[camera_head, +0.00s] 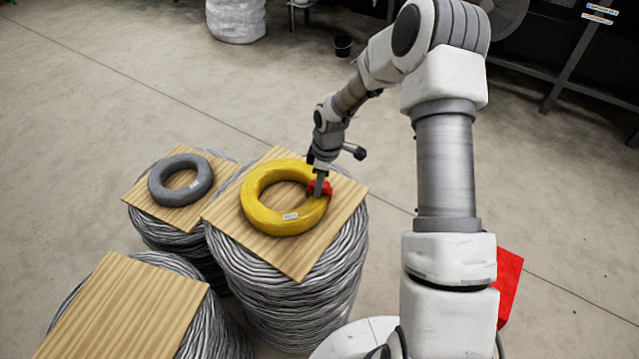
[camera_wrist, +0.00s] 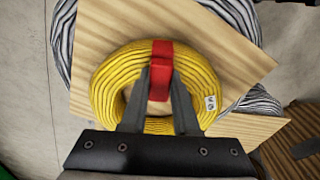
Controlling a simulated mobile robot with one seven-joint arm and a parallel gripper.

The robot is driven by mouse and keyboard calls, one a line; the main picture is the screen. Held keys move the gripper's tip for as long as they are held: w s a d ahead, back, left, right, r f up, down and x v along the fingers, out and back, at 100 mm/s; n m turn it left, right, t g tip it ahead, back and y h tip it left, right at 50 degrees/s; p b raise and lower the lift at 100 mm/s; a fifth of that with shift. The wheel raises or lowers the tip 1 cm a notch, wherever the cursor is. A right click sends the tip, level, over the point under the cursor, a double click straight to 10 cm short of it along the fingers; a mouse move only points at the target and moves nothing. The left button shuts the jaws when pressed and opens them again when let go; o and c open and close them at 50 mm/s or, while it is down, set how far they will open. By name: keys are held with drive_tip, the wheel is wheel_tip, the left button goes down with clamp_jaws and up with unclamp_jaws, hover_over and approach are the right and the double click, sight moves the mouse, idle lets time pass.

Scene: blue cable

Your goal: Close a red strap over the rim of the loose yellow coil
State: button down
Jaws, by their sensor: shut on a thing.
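The yellow coil (camera_head: 262,215) lies flat on a wooden board (camera_head: 300,262) on top of a wire drum. It also shows in the wrist view (camera_wrist: 112,80), with a white label on its band. A red strap (camera_head: 326,184) sits at the coil's right rim in the head view. In the wrist view the red strap (camera_wrist: 161,52) lies across the coil's far rim. My gripper (camera_wrist: 161,70) is shut on the red strap, its two fingers on either side of it. I cannot tell whether the strap's lower ends meet under the rim.
A grey coil (camera_head: 160,192) lies on another board at the left. A bare board (camera_head: 130,305) tops a drum at the front left. A red box (camera_head: 508,285) shows partly behind my arm. A dark bucket (camera_head: 343,45) stands on the open floor behind.

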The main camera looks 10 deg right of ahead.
drive_tip(key=shift+f, duration=0.2)
drive_tip(key=shift+f+b, duration=0.2)
drive_tip(key=shift+b, duration=0.2)
drive_tip(key=shift+r, duration=0.2)
drive_tip(key=shift+r+p, duration=0.4)
drive_tip(key=shift+r, duration=0.05)
drive_tip(key=shift+r, duration=0.15)
idle(0.3)
drive_tip(key=shift+r+p, duration=0.35)
drive_tip(key=shift+r, duration=0.15)
drive_tip(key=shift+f, duration=0.25)
drive_tip(key=shift+f+b, duration=0.7)
drive_tip(key=shift+b, duration=0.1)
